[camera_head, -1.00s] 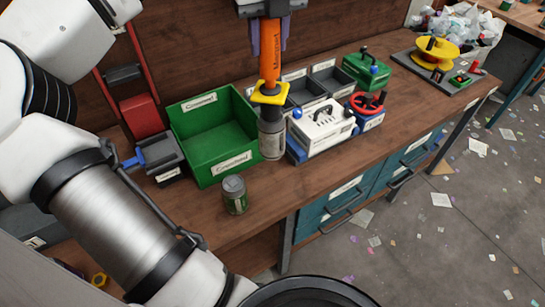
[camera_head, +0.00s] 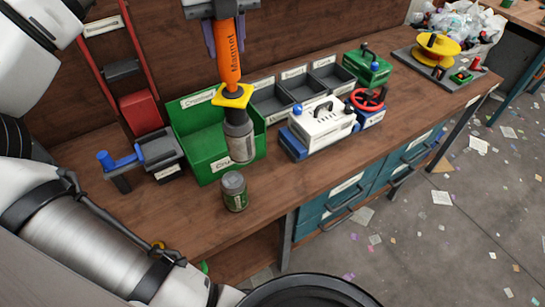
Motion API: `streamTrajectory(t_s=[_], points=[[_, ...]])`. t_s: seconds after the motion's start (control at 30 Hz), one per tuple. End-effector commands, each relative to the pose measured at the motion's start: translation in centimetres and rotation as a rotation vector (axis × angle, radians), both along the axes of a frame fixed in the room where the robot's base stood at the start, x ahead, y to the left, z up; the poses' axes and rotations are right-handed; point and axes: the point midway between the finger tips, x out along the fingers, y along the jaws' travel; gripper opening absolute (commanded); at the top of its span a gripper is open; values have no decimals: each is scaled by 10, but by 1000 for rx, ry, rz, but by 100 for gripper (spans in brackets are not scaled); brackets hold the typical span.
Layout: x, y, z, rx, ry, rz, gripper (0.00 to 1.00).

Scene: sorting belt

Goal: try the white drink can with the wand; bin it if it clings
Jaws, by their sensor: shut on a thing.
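My gripper (camera_head: 224,42) is at the top of the view, shut on an orange wand (camera_head: 230,62) with a yellow collar. A pale grey-white drink can (camera_head: 241,149) hangs upright, slightly tilted, at the wand's dark lower end. It is in front of the open green bin (camera_head: 189,153), overlapping its right side in the picture. I cannot tell its exact height above the table. A second can (camera_head: 234,192), green and grey, stands upright on the wooden table in front of the bin.
Small dark labelled trays (camera_head: 301,90) stand right of the green bin. A white box with a handle (camera_head: 322,126) and a red handwheel (camera_head: 369,99) stand farther right. A blue-handled device (camera_head: 125,161) is left of the bin. The table's front right strip is clear.

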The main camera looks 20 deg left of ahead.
Motion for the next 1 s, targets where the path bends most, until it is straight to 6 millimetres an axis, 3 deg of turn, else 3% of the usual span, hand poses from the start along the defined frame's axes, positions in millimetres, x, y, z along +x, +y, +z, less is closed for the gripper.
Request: streamTrajectory(t_s=[0.03, 1.0], points=[[-7, 6, 10, 26, -11, 13, 6], [-70, 91, 8, 21, -6, 13, 6]])
